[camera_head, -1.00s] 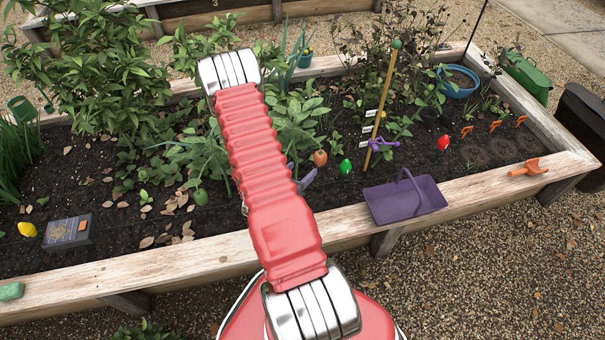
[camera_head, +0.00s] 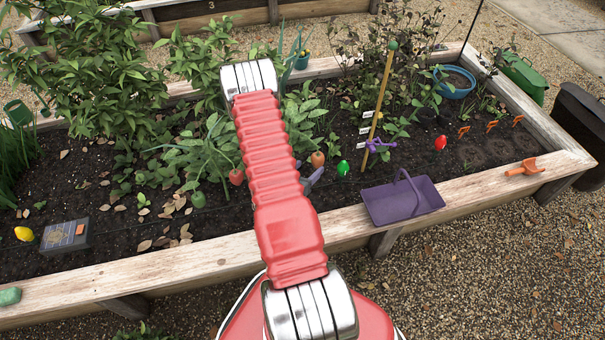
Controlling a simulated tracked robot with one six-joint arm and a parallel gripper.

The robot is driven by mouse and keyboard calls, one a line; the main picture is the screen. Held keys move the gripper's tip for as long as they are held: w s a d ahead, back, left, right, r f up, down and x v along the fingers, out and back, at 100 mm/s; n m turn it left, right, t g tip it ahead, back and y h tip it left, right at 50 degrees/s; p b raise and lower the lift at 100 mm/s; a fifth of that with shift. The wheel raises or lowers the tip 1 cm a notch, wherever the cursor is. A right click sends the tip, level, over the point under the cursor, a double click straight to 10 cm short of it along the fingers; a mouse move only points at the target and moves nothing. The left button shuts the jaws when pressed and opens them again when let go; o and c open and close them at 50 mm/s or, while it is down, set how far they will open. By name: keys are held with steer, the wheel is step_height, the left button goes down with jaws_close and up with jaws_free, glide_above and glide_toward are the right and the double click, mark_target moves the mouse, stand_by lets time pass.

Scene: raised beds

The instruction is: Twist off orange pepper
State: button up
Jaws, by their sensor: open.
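The orange pepper (camera_head: 318,159) hangs low over the soil in the middle of the bed, just right of my red arm. My gripper (camera_head: 313,179) shows only as a grey-purple jaw tip sticking out from behind the arm, just below the pepper in the picture. The rest of the gripper is hidden by my arm. It is open, and the pepper looks free of it. I cannot tell how far apart they are in depth.
A green pepper (camera_head: 343,167) is right of the orange one. A red pepper (camera_head: 236,177) and another green one (camera_head: 199,199) are left of my arm. A bamboo stake (camera_head: 383,105) and purple basket (camera_head: 402,200) stand to the right.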

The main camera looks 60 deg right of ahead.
mark_target(314, 163)
steer(key=x, duration=0.8)
steer(key=shift+d+f, duration=0.2)
steer(key=shift+d, duration=0.15)
steer(key=shift+c, duration=0.7)
steer(key=c, duration=1.2)
